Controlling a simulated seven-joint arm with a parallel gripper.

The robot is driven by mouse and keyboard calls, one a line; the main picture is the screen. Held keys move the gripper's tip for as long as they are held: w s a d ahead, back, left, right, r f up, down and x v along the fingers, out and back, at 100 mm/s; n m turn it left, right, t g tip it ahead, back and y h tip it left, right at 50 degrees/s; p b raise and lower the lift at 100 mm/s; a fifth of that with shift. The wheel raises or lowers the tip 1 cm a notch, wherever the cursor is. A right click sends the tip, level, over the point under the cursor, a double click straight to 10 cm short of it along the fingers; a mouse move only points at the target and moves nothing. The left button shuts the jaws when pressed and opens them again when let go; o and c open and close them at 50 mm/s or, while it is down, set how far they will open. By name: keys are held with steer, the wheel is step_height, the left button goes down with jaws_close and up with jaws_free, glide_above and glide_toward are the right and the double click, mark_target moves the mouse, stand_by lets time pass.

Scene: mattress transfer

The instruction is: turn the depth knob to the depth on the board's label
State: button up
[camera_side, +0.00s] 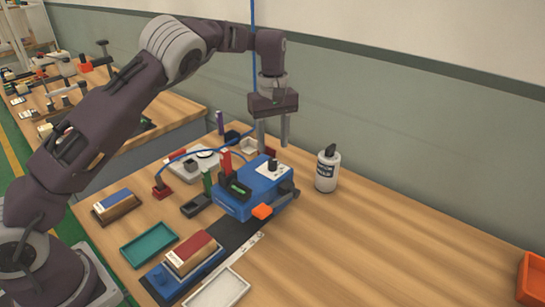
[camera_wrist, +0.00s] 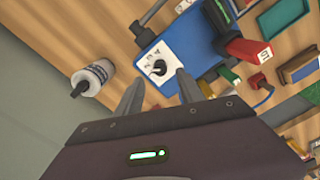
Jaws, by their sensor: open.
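The blue machine (camera_side: 236,204) stands on the table, with a white dial plate (camera_side: 262,172) on top. The black depth knob (camera_side: 272,165) stands on this plate; it also shows in the wrist view (camera_wrist: 158,68), with small marks on the plate that I cannot read. My gripper (camera_side: 273,147) points down above the knob, open and empty. In the wrist view, the fingertips (camera_wrist: 160,80) lie on either side of the knob, seemingly short of it. A red-topped block (camera_side: 191,253) with a pale end label sits on a blue base; its writing is too small to read.
A grey-white bottle (camera_side: 326,171) stands right of the machine. An orange tab (camera_side: 262,212) sticks out at its front. A teal tray (camera_side: 148,245), a white tray (camera_side: 218,290) and a blue-topped block (camera_side: 116,206) lie at front left. The table's right side is mostly clear.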

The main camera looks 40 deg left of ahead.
mark_target(273, 160)
step_height(273, 160, down, 5)
steer(key=shift+f, duration=0.2)
steer(key=shift+c, duration=0.3)
jaws_close()
